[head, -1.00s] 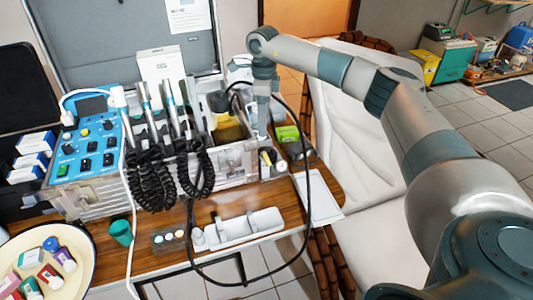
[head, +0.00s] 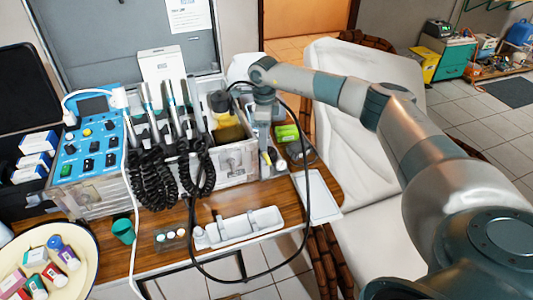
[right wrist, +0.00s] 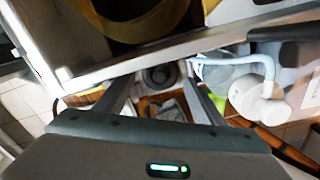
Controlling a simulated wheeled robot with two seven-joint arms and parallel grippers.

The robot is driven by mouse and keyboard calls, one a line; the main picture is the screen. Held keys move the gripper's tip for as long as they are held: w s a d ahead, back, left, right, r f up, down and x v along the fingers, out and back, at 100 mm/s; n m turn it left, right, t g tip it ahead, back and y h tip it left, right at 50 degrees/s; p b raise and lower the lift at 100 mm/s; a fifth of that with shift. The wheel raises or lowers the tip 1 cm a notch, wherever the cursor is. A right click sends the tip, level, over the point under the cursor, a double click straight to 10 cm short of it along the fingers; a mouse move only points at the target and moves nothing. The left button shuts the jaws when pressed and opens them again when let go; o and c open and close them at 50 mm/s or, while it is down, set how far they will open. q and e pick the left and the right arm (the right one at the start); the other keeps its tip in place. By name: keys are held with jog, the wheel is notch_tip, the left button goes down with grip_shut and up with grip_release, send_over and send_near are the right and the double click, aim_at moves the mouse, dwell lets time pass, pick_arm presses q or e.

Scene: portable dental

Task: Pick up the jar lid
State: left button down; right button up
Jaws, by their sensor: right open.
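My right gripper (head: 264,146) points down at the right end of the instrument case, above the back right of the wooden table. In the right wrist view its two fingers (right wrist: 160,74) are apart. A dark grey round piece with a ringed top (right wrist: 160,76), which looks like the jar lid, shows between the fingertips. I cannot tell whether the fingers touch it. In the head view the gripper and the case hide this piece. My left gripper is not in view.
The metal case (head: 232,165) with coiled black cords stands just left of the gripper. A black hose (head: 308,190) loops around this area. A white tray (head: 318,197) lies in front.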

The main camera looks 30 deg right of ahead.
aim_at(272, 153)
jog(key=shift+s+d+f, duration=0.1)
jog(key=shift+f, duration=0.3)
jog(key=f, duration=0.1)
jog(key=f+p, duration=0.1)
jog(key=f, duration=0.1)
jog(key=shift+s+d, duration=0.1)
jog(key=shift+d, duration=0.1)
jog(key=shift+f, duration=0.5)
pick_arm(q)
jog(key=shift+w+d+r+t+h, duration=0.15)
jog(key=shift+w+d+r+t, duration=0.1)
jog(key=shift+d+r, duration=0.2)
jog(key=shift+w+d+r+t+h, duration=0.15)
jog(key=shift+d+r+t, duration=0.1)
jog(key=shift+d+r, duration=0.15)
pick_arm(e)
jog(key=c, duration=0.7)
